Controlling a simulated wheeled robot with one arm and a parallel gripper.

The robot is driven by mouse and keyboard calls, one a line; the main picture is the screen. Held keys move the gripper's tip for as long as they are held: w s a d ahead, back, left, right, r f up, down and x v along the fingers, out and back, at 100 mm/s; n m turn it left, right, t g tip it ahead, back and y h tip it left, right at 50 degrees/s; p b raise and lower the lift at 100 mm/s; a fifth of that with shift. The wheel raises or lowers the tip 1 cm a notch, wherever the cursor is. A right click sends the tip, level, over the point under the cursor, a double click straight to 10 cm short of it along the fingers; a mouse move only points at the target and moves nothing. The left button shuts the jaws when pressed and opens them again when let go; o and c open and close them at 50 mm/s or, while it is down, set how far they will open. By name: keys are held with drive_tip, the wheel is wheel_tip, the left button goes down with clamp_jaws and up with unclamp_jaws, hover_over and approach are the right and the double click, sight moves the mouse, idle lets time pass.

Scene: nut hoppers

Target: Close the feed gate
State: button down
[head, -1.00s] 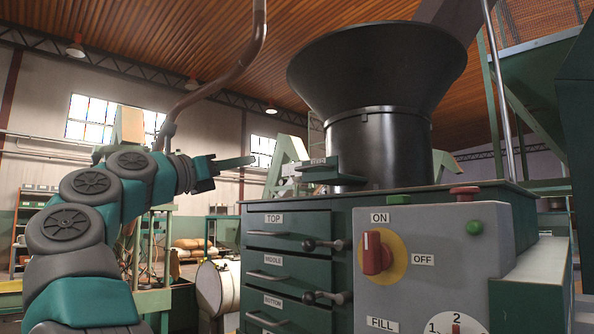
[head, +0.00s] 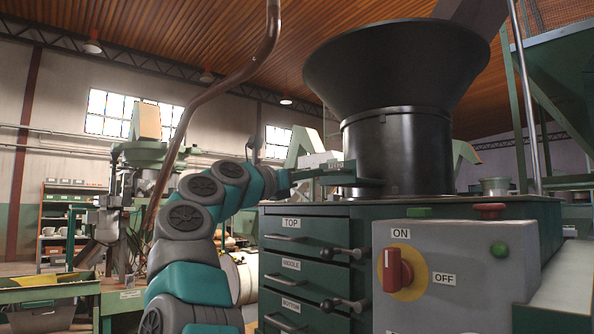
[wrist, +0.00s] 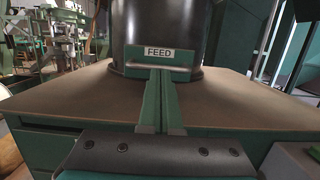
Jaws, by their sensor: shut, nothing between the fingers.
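The feed gate (wrist: 170,53) has a white FEED label and a pale bar handle (wrist: 158,68) in front of the black hopper in the wrist view. I cannot tell whether the fingertips touch the handle.
The black hopper (head: 400,80) stands on a green cabinet (head: 305,210) with TOP, MIDDLE and BOTTOM drawers. Two knobbed levers (head: 345,253) stick out of it. A grey control box (head: 460,270) with a red switch is at the front right. The brown cabinet top (wrist: 235,95) is clear beside the fingers.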

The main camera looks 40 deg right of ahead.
sight(337, 177)
drive_tip(key=shift+d+r, duration=0.1)
drive_tip(key=shift+d, duration=0.45)
drive_tip(key=p+x, duration=0.1)
drive_tip(key=x, duration=0.1)
drive_tip(key=p+x, duration=0.1)
drive_tip(key=x, duration=0.2)
drive_tip(key=f+p+x, duration=0.1)
drive_tip(key=x, duration=0.1)
drive_tip(key=shift+d, duration=0.55)
drive_tip(key=shift+a+f, duration=0.1)
drive_tip(key=shift+a+f+b, duration=0.35)
drive_tip(key=shift+b, duration=0.1)
drive_tip(key=b+v, duration=0.5)
drive_tip(key=v, duration=0.8)
drive_tip(key=shift+a+b, duration=0.25)
drive_tip(key=shift+b, duration=0.15)
drive_tip(key=shift+r, duration=0.2)
